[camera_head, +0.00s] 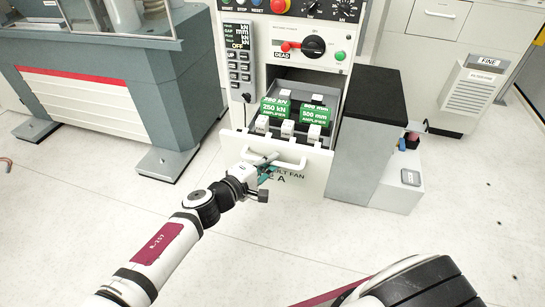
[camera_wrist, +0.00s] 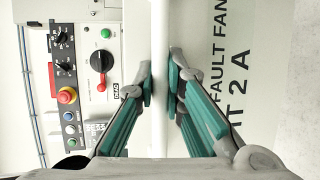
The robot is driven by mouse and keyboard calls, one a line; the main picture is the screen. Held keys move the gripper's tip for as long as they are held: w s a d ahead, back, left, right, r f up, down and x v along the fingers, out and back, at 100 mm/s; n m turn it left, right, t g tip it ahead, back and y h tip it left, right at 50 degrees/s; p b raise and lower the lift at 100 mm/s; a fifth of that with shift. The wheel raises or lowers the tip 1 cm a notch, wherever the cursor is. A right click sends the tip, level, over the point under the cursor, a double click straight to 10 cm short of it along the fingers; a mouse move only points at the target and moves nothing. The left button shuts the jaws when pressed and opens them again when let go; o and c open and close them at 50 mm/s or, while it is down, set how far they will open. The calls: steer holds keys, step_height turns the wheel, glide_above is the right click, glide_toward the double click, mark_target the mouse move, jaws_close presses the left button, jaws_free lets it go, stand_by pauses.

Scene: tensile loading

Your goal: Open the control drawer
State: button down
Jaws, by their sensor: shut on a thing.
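The control drawer (camera_head: 309,174) is a white-fronted drawer in the console. It stands pulled out, with its inside showing from above. Its pale bar handle (camera_head: 290,163) runs across the front. My gripper (camera_head: 266,166) is at the left part of this handle. In the wrist view the handle (camera_wrist: 160,35) runs upright between the two green-padded fingers of my gripper (camera_wrist: 160,88), which is shut on it. The drawer front (camera_wrist: 220,60) with its black lettering lies behind the fingers. Part of the lettering is hidden by my gripper in the head view.
Green-labelled amplifier modules (camera_head: 275,107) sit in the drawer. Above it is a panel with a black knob (camera_head: 313,46) and red lever. A dark-topped grey block (camera_head: 370,95) stands close at the right. A grey machine (camera_head: 150,80) stands at left. Floor in front is clear.

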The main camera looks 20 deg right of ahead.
steer(key=shift+s+a, duration=0.1)
steer(key=shift+a, duration=0.05)
steer(key=c, duration=1.7)
jaws_free()
steer(key=shift+o, duration=0.2)
steer(key=shift+r, duration=0.1)
